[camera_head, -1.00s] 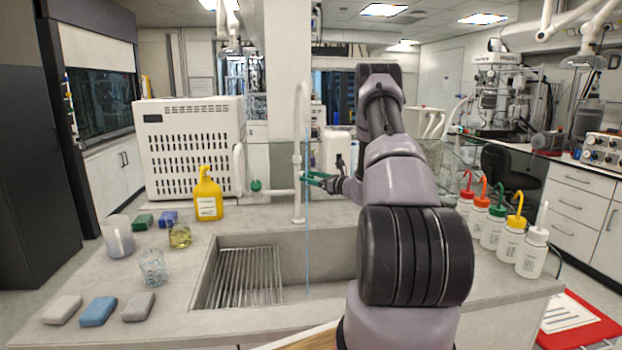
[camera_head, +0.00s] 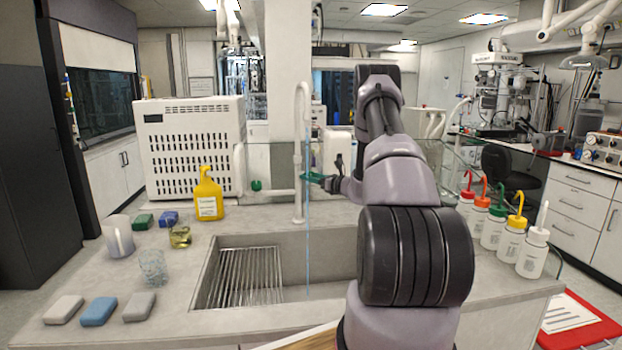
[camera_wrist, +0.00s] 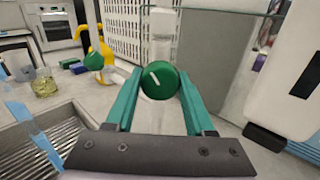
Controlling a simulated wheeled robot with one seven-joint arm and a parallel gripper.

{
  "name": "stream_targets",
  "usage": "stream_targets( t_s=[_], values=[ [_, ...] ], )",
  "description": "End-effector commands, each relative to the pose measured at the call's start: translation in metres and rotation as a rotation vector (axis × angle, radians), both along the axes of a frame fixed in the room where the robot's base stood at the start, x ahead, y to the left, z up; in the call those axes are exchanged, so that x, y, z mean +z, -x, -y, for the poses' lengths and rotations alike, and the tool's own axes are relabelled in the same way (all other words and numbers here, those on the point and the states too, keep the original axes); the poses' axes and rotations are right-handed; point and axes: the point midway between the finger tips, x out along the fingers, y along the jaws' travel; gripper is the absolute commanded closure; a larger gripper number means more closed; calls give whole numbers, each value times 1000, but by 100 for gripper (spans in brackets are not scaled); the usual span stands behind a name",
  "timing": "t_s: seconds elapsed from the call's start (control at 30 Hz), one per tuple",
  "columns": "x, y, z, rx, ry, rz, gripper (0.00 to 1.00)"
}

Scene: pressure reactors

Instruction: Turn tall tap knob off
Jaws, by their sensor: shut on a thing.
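The tall white tap (camera_head: 301,150) stands behind the sink, and a thin blue stream of water (camera_head: 308,245) falls from its spout into the basin. The stream also shows at the left of the wrist view (camera_wrist: 38,135). My gripper (camera_head: 314,177) is at the tap's right side. In the wrist view, a round green knob (camera_wrist: 160,80) with a white mark sits between my gripper's green fingers (camera_wrist: 158,85), which are shut on it. The mark slants up to the left. Another green knob (camera_head: 256,185) is on the tap's left side; it also shows in the wrist view (camera_wrist: 93,61).
The sink (camera_head: 320,250) has a metal rack (camera_head: 247,277) at its left. A yellow bottle (camera_head: 208,197), beakers and sponges stand left of it. Several wash bottles (camera_head: 512,240) line the right counter. A white perforated box (camera_head: 188,150) stands behind, and a glass panel (camera_head: 490,175) stands right of my arm.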

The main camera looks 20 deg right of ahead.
Motion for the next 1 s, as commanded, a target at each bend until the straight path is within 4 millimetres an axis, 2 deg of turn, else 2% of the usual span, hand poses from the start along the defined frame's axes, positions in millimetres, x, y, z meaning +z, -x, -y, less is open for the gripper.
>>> stream_targets(
  t_s=[0.6,1.0],
  values=[
    [0,0,1,-1,-390,-171,100],
    [-1,1,1,-1,-510,-225,100]
  ],
)
